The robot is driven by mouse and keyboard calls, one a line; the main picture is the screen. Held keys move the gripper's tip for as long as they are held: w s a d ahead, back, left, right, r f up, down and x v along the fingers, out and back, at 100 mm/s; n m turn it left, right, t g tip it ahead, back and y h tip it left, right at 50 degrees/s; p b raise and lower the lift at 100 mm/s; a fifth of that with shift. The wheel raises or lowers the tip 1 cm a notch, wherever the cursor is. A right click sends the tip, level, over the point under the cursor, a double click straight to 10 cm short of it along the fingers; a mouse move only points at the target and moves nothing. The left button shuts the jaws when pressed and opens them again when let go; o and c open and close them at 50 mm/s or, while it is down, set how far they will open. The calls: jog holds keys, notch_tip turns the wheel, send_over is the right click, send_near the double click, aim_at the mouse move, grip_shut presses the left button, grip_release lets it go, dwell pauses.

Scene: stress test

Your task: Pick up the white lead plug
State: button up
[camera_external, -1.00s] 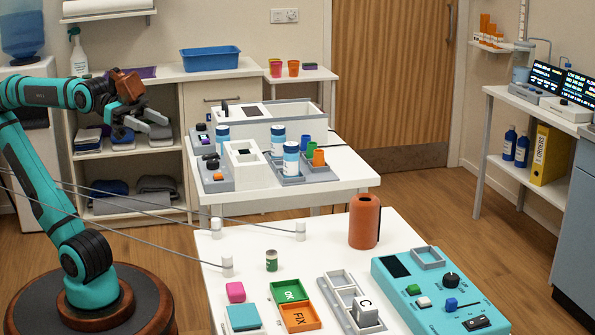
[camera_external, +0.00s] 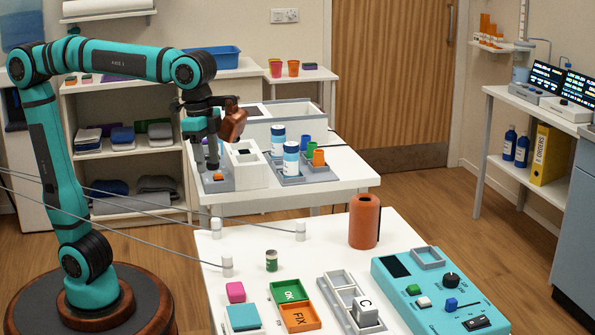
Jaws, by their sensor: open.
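Three white lead plugs stand at the left part of the front white table, each at the end of a thin grey cable. One lead plug (camera_external: 216,228) is at the back left, another (camera_external: 300,231) is to the right, and a third (camera_external: 227,266) is at the front left. I cannot tell them apart by label. My gripper (camera_external: 205,157) is open and points down above the left end of the rear table, over the grey unit with an orange button. It is apart from all three plugs, above and behind them, and hides part of that unit.
The front table (camera_external: 335,250) also holds a green jar (camera_external: 271,260), a brown cylinder (camera_external: 364,222), coloured trays and a teal control panel (camera_external: 440,290). The rear table holds blue-labelled bottles and grey boxes. Cables run across from the left to the plugs.

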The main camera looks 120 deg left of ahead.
jog(key=g, duration=0.1)
send_near(215, 219)
notch_tip(215, 219, down, 5)
jog(key=shift+w+f, duration=0.2)
jog(key=shift+f, duration=0.05)
jog(key=shift+a+f, duration=0.1)
jog(key=shift+f, duration=2.6)
grip_shut()
